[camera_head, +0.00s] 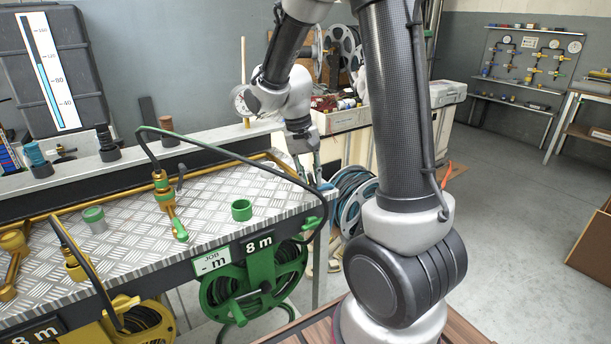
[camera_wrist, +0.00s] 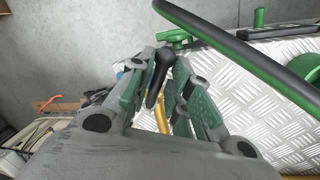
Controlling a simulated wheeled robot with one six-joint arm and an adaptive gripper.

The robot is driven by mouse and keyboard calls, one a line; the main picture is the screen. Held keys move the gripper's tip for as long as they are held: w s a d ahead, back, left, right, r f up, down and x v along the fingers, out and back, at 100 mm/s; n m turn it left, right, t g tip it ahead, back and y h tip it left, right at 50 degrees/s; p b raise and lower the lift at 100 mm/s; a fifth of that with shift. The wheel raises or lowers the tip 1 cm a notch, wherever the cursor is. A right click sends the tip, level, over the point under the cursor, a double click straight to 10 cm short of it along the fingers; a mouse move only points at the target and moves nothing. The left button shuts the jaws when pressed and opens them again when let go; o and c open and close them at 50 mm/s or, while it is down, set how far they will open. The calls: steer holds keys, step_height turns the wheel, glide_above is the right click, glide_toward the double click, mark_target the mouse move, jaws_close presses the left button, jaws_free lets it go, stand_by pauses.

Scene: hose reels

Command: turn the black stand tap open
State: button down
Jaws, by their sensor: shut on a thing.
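My gripper (camera_head: 309,172) is at the right end of the metal-topped bench in the head view. In the wrist view its fingers (camera_wrist: 165,78) are closed around the black lever handle (camera_wrist: 158,72) of the black stand tap, which slants between the finger pads. A brass-coloured pipe (camera_wrist: 185,118) shows just behind it. The gripper hides the lever in the head view, and the tap's body is not clearly visible, so I cannot tell how far it is turned.
A dark hose (camera_head: 238,147) arches over the bench (camera_head: 140,215) to my gripper's area; it crosses close by in the wrist view (camera_wrist: 235,48). A green fitting (camera_head: 308,224) is at the bench's front edge. A green reel (camera_head: 225,290) hangs below. Floor is clear at right.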

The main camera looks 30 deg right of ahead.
steer(key=n, duration=0.1)
steer(key=d+n, duration=0.1)
steer(key=n, duration=0.1)
steer(key=shift+s+d+t, duration=0.3)
steer(key=shift+d+n+t, duration=0.3)
steer(key=shift+d+n, duration=0.25)
steer(key=shift+n, duration=0.75)
steer(key=c, duration=1.5)
jaws_free()
steer(key=shift+r, duration=0.1)
step_height(320, 180, up, 12)
glide_above(313, 181)
steer(key=shift+s+f, duration=0.1)
steer(key=shift+f, duration=0.1)
